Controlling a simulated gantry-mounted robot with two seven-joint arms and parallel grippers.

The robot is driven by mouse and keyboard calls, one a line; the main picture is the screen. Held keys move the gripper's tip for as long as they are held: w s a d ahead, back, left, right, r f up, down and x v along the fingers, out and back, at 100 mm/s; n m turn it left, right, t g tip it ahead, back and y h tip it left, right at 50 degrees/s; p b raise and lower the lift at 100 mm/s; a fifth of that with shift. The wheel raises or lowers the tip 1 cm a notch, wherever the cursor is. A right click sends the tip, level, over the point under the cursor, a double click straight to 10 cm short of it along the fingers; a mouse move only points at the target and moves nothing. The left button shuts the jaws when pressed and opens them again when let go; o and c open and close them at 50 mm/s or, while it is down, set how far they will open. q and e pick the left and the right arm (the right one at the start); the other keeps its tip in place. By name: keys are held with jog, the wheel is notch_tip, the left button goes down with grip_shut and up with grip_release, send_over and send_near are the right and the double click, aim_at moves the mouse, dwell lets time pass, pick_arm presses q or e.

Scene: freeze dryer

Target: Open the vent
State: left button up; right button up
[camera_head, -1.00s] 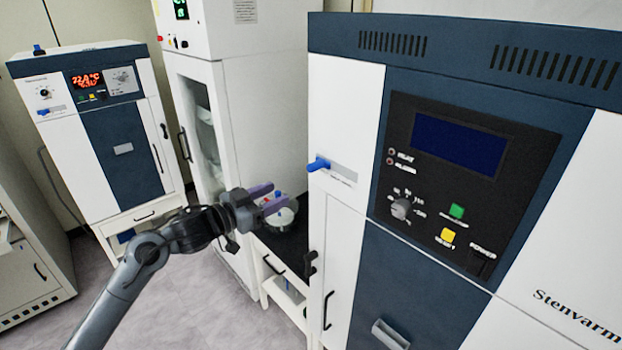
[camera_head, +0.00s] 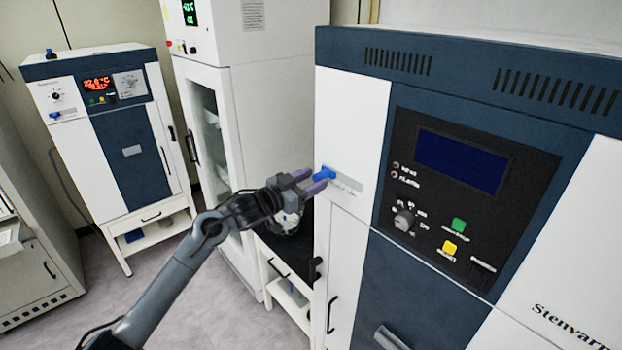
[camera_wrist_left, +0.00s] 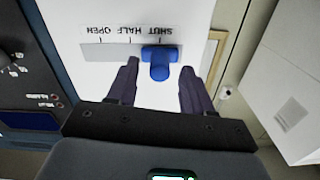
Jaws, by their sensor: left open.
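The vent is a blue slider knob (camera_head: 325,173) on a grey strip, on the white left part of the near freeze dryer's front. In the left wrist view the blue knob (camera_wrist_left: 159,60) sits at the SHUT end of the strip, whose upside-down labels read SHUT, HALF and OPEN. My left gripper (camera_head: 312,181) is open and empty, right at the knob. In the wrist view its two dark fingers (camera_wrist_left: 159,78) point at the panel, one on each side of the knob, with gaps visible. Whether the tips reach past the knob is unclear. My right gripper is not in view.
The near dryer's control panel (camera_head: 470,190) with a dial and coloured buttons is right of the vent. A tall white cabinet (camera_head: 270,110) and a dark bench stand behind my gripper. A second, similar dryer (camera_head: 125,150) stands at the far left.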

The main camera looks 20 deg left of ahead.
pick_arm(q)
jog(key=shift+w+d, duration=0.1)
jog(key=shift+w, duration=0.05)
grip_shut()
dwell(0.4)
jog(key=s+d+p, duration=0.1)
jog(key=s+d, duration=0.3)
jog(key=d, duration=0.3)
jog(key=shift+d, duration=0.25)
jog(key=shift+c, duration=2.1)
grip_release()
jog(key=o, duration=0.4)
jog(key=shift+d, duration=0.1)
